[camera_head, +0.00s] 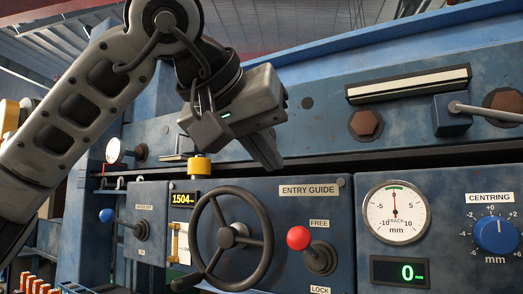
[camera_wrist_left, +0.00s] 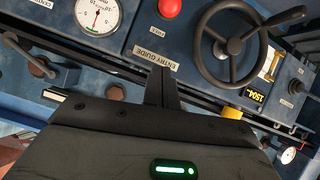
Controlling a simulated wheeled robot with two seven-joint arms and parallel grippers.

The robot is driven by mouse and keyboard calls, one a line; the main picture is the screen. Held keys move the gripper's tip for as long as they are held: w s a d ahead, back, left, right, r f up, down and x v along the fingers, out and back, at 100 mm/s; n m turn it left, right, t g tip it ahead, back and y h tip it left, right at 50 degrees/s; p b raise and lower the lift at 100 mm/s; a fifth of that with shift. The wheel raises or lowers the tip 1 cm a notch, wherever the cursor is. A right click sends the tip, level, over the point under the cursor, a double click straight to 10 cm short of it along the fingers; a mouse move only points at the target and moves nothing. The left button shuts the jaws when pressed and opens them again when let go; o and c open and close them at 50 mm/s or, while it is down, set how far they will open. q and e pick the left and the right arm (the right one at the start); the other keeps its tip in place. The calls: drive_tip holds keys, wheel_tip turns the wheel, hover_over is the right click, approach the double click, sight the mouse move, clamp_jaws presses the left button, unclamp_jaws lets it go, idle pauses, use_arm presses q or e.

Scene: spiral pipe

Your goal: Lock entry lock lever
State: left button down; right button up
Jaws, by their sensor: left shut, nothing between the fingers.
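The entry lock lever has a red ball knob (camera_head: 298,238) on a dark round base (camera_head: 320,258). It sits right of the handwheel, between a FREE label above and a LOCK label below. The knob leans up and left, nearer FREE. In the left wrist view the red knob (camera_wrist_left: 169,8) is at the top edge, partly cut off. My left gripper (camera_head: 271,160) is shut and empty, above the ENTRY GUIDE label, up and left of the knob and apart from it. Its closed fingers (camera_wrist_left: 160,85) show in the wrist view. My right gripper is not in view.
A black handwheel (camera_head: 233,237) stands left of the knob. A blue-knobbed lever (camera_head: 107,216) is farther left. A round gauge (camera_head: 396,212) and blue CENTRING dial (camera_head: 496,234) are right. A yellow part (camera_head: 200,167) sits under my left arm.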

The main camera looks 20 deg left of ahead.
use_arm(q)
hover_over(289, 234)
wheel_tip(289, 234, down, 3)
wheel_tip(289, 234, down, 3)
drive_tip(key=shift+w+a+f, duration=0.1)
drive_tip(key=shift+w+a, duration=0.05)
drive_tip(key=shift+f, duration=0.4)
